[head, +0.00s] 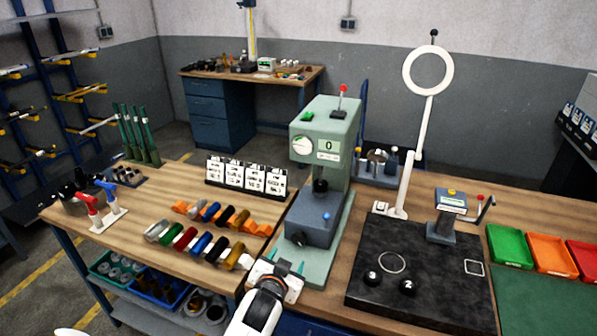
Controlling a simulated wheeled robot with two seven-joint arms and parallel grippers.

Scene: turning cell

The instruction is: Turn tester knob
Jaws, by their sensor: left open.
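The tester (322,125) is a pale green machine standing in the middle of the bench. A round white knob (301,146) with a green mark is on the upper left of its front, left of a display (328,146) that reads 0. A dark round knob (296,238) sits low on its front. My left gripper (291,267) is open, with teal fingertips apart and nothing visible between them. It is in front of the tester's base, well below the white knob and apart from it. My right gripper is not in view.
Coloured cylinders (205,245) lie in rows left of the tester, in front of white cards (245,175). A black plate (420,270) with a ring magnifier (428,70) is to the right. Green, orange and red trays (510,246) stand at the far right.

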